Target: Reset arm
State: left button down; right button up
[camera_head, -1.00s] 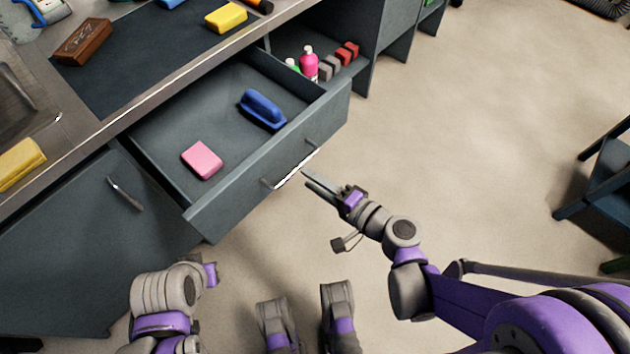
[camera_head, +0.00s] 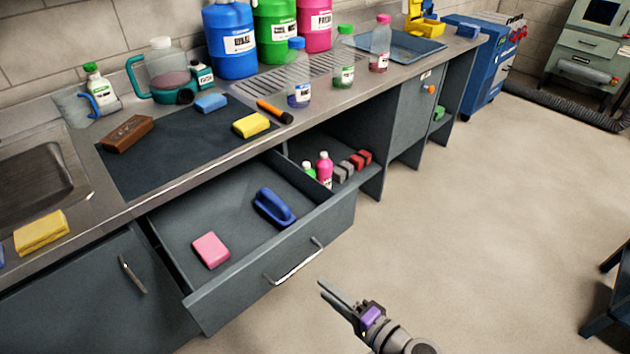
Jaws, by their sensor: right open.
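My right gripper (camera_head: 338,298) is at the lower middle of the head view, open and empty, in front of and apart from the drawer handle (camera_head: 296,264). The grey drawer (camera_head: 225,268) under the counter stands pulled open. A pink sponge (camera_head: 210,250) and a blue brush-like block with a handle (camera_head: 272,207) lie in it. My left gripper is out of view.
On the counter's dark mat (camera_head: 175,155) lie a brown brush (camera_head: 127,134), a blue sponge (camera_head: 211,103), a yellow sponge (camera_head: 251,125) and an orange-black tool (camera_head: 274,111). Bottles stand behind, including a clear one (camera_head: 298,78). An open shelf adjoins the drawer.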

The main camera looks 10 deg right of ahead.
jog(key=s+f+n+g+h, duration=0.3)
jog(key=s+f+n+g, duration=0.1)
jog(key=s+n+g, duration=0.15)
jog(key=s+d+n+g+h, duration=0.2)
jog(key=s+d+n+h, duration=0.35)
jog(key=s+d, duration=0.35)
pick_arm(q)
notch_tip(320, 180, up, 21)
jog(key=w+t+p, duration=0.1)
jog(key=p, duration=1.7)
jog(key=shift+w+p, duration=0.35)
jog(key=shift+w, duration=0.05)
pick_arm(e)
notch_tip(320, 180, up, 21)
jog(key=w+d, duration=0.1)
jog(key=w, duration=0.1)
jog(key=shift+w+d+f+h, duration=0.2)
jog(key=shift+w+d+h, duration=0.05)
jog(key=shift+w+h, duration=0.2)
